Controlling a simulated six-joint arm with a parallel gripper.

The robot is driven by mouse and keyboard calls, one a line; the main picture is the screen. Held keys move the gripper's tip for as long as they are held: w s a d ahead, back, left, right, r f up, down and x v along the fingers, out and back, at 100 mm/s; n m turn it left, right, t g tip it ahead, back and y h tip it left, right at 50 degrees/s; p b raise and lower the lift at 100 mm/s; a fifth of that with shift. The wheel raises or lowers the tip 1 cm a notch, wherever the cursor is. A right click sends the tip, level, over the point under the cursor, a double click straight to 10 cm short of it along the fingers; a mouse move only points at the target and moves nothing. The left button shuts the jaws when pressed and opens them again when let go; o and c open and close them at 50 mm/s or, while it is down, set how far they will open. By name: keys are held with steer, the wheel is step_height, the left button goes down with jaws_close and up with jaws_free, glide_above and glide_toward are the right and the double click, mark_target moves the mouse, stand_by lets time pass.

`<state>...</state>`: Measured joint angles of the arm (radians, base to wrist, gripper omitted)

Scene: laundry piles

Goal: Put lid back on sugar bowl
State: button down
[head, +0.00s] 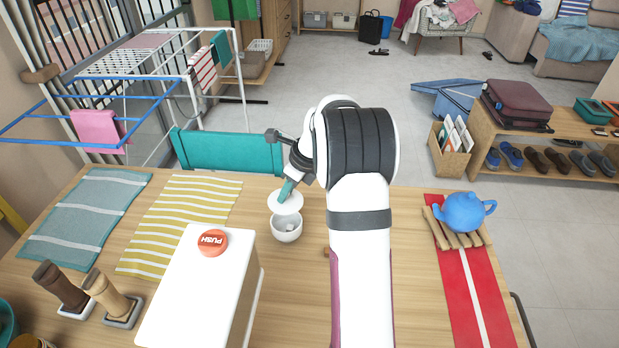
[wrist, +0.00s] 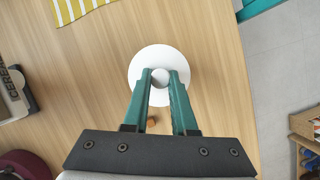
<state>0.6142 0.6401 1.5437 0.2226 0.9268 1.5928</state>
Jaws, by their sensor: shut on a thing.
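The white sugar bowl (head: 287,233) stands on the wooden table, left of my arm, with pale lumps inside. The round white lid (head: 289,206) is just above and behind the bowl's opening in the head view. Part of the opening shows below the lid's near edge. My gripper (head: 286,188) has its green fingers shut on the lid's knob. In the wrist view my gripper (wrist: 160,74) pinches the round knob at the middle of the lid (wrist: 146,61). There the lid hides the bowl.
A blue teapot (head: 462,212) sits on a wooden trivet at the right. A teal chair (head: 226,152) stands at the table's far edge.

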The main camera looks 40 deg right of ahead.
mark_target(291, 205)
steer(key=shift+a+f, duration=0.25)
steer(key=shift+f, duration=2.9)
steer(key=shift+d+f, duration=0.1)
steer(key=shift+f, duration=0.05)
steer(key=shift+c, duration=0.8)
jaws_free()
steer(key=shift+r, duration=3.5)
